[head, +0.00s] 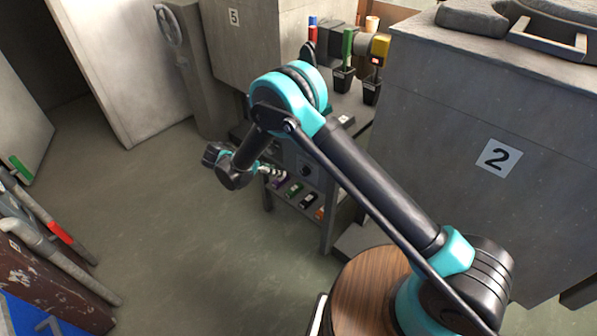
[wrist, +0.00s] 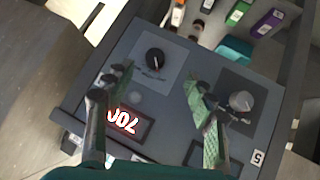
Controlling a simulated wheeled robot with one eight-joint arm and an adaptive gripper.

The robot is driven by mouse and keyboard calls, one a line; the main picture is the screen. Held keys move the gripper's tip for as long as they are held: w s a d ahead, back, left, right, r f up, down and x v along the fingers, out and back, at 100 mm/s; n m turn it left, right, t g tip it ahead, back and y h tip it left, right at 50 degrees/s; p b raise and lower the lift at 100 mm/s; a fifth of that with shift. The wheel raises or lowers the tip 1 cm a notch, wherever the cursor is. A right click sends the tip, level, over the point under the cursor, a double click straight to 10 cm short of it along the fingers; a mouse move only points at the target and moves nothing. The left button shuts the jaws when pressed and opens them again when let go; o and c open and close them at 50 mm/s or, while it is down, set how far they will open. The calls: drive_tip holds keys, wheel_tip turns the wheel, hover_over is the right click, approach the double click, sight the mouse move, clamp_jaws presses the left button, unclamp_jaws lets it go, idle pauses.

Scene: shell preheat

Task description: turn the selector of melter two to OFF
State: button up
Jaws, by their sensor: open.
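My gripper (wrist: 155,82) is open and empty, its two fingers spread in front of a grey control panel (wrist: 165,115). A black round knob (wrist: 155,60) with a pale pointer mark sits on a lighter plate, beyond and between the fingertips. A silvery knob (wrist: 241,101) sits on a darker plate to the right, outside the right finger. No contact with either knob shows. The lettering by the knobs is too small to read. In the head view my gripper (head: 276,172) is beside a black knob (head: 305,171) on the panel. The large grey block (head: 440,150) labelled 2 stands at right.
A lit red display (wrist: 123,119) is near the left finger; a tag (wrist: 258,157) at the panel's corner looks like a 5. A shelf with several coloured items (head: 293,190) is below the panel. Pipes (head: 50,240) lie at left. The middle floor is clear.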

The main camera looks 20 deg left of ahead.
drive_tip(key=s+t, duration=0.4)
drive_tip(key=s, duration=0.1)
drive_tip(key=y, duration=0.1)
approach(303, 173)
drive_tip(key=shift+t, duration=0.3)
drive_tip(key=x, duration=0.8)
drive_tip(key=shift+w+d+f, duration=0.2)
drive_tip(key=shift+f, duration=0.15)
drive_tip(key=shift+c, duration=0.5)
drive_tip(key=c, duration=1.1)
drive_tip(key=shift+o, duration=0.2)
drive_tip(key=shift+a+n+h, duration=0.1)
drive_tip(key=shift+n+h, duration=0.3)
drive_tip(key=o, duration=1.2)
drive_tip(key=shift+c, duration=0.2)
